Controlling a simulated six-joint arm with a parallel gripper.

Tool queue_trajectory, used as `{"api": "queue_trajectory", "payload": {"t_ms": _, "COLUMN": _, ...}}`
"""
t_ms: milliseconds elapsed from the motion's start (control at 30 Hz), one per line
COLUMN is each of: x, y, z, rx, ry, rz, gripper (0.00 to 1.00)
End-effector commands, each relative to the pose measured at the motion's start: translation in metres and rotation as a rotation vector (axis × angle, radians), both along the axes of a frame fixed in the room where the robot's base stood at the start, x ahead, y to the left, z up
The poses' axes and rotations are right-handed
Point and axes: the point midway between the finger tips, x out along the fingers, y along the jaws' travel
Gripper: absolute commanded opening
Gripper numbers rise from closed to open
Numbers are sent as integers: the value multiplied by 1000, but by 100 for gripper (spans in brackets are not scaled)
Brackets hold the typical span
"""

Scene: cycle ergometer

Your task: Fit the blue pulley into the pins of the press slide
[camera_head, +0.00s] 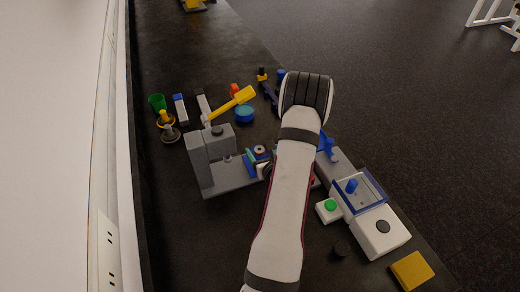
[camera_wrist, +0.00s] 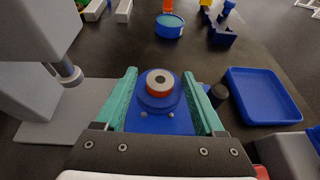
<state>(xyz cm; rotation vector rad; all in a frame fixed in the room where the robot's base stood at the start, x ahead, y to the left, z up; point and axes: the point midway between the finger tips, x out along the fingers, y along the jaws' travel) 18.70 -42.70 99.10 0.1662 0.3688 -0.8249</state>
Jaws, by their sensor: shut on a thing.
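The blue pulley (camera_wrist: 158,103), with a red ring and a silver, dark-holed centre on top, stands between the teal fingers of my gripper (camera_wrist: 160,76) in the wrist view. My gripper is shut on it. The blue press slide (camera_wrist: 160,126) lies just under and in front of it, with two small silver pins showing. I cannot tell whether the pulley touches the slide. The grey press (camera_head: 211,155) with a yellow lever (camera_head: 236,103) stands left of my gripper; its ram (camera_wrist: 68,73) shows at left in the wrist view. My arm partly hides the slide area in the head view.
A blue tray (camera_wrist: 262,97) and a black knob (camera_wrist: 217,95) lie right of my gripper. A blue cylinder with a turquoise top (camera_wrist: 168,26) stands beyond. A green button box (camera_head: 329,208), a white unit (camera_head: 381,232) and a yellow block (camera_head: 411,270) sit at lower right.

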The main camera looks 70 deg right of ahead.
Motion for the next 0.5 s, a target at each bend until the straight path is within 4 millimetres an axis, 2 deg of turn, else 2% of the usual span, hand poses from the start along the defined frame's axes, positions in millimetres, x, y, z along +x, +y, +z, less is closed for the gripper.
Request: {"api": "queue_trajectory", "payload": {"t_ms": 500, "x": 0, "y": 0, "z": -13, "rx": -1, "ry": 0, "rz": 0, "gripper": 4}}
